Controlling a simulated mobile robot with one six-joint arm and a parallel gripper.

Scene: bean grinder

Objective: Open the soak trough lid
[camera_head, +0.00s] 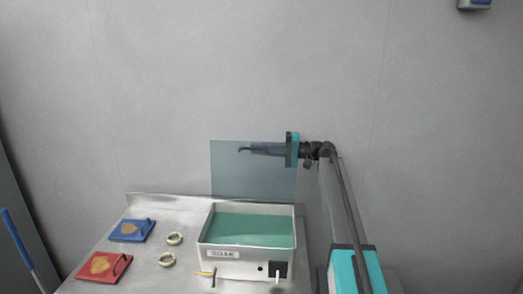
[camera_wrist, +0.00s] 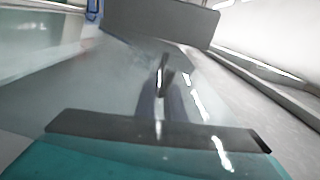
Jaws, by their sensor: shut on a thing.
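The soak trough (camera_head: 204,252) is a metal box marked SOAK, with green liquid (camera_head: 250,229) inside. Its lid (camera_head: 235,178), a see-through bluish panel, stands upright at the trough's back edge, and the trough is uncovered. My gripper (camera_head: 246,150) reaches in from the right at the lid's upper part. It is shut on a small dark handle of the lid, which shows as a dark bar (camera_wrist: 164,72) at the fingertips in the wrist view. The fingers look bluish; I cannot tell whether they are in front of the panel or behind it.
A blue plate (camera_head: 131,230) and a red plate (camera_head: 103,267), each with an emblem, lie left of the trough. Two pale rings (camera_head: 174,239) lie between them and the trough. A yellow-handled tap (camera_head: 205,273) sticks out of the trough's front. A grey wall stands behind the counter.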

